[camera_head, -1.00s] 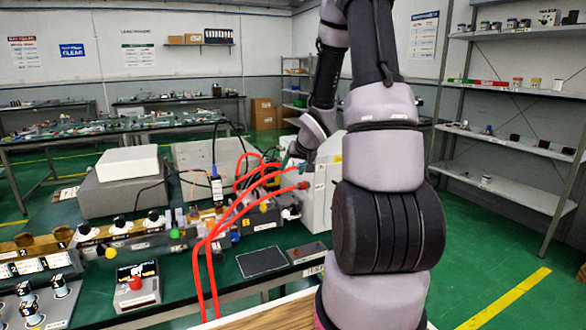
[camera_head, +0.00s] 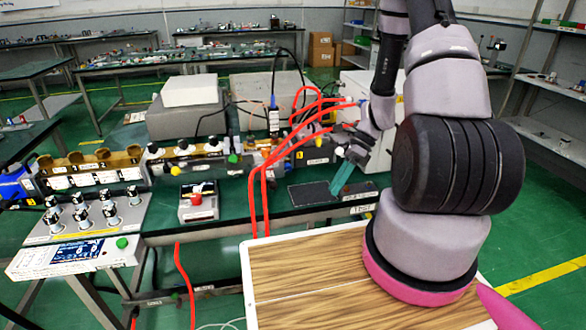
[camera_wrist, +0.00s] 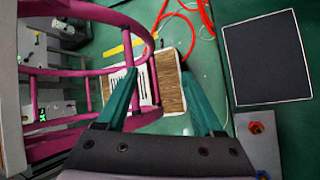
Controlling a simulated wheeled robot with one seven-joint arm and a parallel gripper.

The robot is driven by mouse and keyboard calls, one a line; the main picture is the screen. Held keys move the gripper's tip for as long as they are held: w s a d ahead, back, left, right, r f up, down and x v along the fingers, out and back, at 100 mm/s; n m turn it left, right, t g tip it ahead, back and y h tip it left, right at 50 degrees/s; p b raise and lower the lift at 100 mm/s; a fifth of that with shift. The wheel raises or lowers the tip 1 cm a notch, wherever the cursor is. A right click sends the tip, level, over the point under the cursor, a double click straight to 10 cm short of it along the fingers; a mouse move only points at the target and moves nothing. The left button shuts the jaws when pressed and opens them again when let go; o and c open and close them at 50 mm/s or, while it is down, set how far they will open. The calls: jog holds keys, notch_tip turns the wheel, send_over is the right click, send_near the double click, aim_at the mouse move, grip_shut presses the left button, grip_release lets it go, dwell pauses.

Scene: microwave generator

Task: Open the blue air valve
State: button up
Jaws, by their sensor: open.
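My gripper (camera_head: 340,189) is at the end of the bent arm, its teal fingers pointing down over the right end of the bench, beside a dark flat pad. In the wrist view my gripper (camera_wrist: 160,74) is open, with nothing between its fingers. A blue part (camera_head: 18,184) stands at the far left of the bench in the head view, cut by the picture edge. I cannot tell whether it is the blue air valve.
Red hoses (camera_head: 265,190) run from the back equipment over the bench's front edge. The dark pad (camera_head: 313,194) lies left of my gripper; it also shows in the wrist view (camera_wrist: 268,60). A box with a red button (camera_head: 198,206) and a knob panel (camera_head: 88,222) stand farther left.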

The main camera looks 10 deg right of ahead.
aim_at(291, 169)
jog(key=w+a+r+m+t+y, duration=0.1)
jog(key=w+a+m+t+y, duration=0.6)
jog(key=m, duration=0.5)
jog(key=w+d+f+m+t+h, duration=0.1)
jog(key=w+d+m+t+h, duration=0.3)
jog(key=w+m+t, duration=0.6)
jog(key=f, duration=0.2)
jog(key=f+g+y, duration=0.1)
jog(key=f, duration=0.2)
jog(key=w+f+g, duration=0.1)
jog(key=f, duration=0.1)
jog(key=shift+d+f+n, duration=0.2)
jog(key=shift+f+n, duration=0.1)
jog(key=x, duration=0.7)
jog(key=shift+w+a, duration=0.15)
jog(key=shift+w, duration=0.1)
